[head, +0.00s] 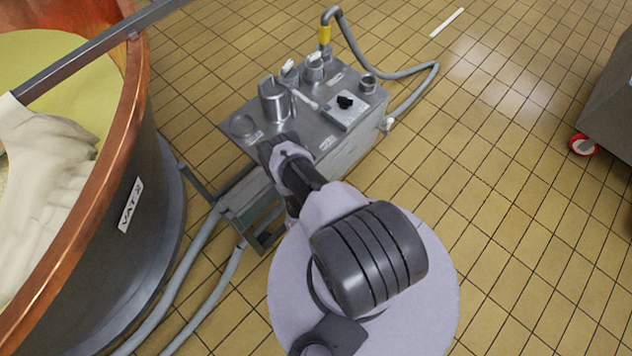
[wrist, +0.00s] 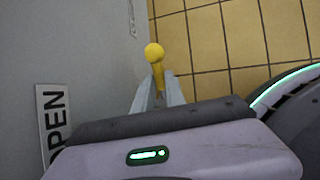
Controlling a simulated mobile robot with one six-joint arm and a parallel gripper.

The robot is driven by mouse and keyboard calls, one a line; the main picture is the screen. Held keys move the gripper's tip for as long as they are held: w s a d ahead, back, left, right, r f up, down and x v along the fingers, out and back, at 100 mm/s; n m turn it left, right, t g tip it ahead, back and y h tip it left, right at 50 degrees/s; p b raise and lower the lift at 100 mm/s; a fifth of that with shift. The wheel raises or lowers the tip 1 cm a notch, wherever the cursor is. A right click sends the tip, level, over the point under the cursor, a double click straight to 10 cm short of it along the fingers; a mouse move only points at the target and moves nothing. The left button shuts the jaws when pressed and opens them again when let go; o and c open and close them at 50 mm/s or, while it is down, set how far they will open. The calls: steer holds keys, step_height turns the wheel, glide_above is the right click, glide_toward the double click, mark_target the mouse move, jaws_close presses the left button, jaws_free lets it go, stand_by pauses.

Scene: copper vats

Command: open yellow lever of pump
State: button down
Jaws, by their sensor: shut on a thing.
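The pump (head: 345,148) is a grey metal box on the floor with knobs and fittings on top. In the wrist view the yellow lever (wrist: 154,54) has a round knob and stands against a grey surface. My gripper (wrist: 157,92) is shut on the lever's stem, below the knob, with one finger on each side. A label reading OPEN (wrist: 54,120) is on the grey surface to the left. In the head view the lever does not show, and my arm hides part of the pump's near side.
A copper vat (head: 130,85) marked VAT 2 stands close on the left. Grey hoses (head: 190,275) run along the floor beside it. A hose with a yellow coupling (head: 324,35) rises from the pump's far end. A wheeled grey unit (head: 612,95) stands at right.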

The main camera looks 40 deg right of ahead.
steer(key=c, duration=1.4)
jaws_free()
steer(key=shift+d, duration=0.1)
steer(key=shift+p+v, duration=4.25)
steer(key=shift+v, duration=4.5)
steer(key=shift+w, duration=0.1)
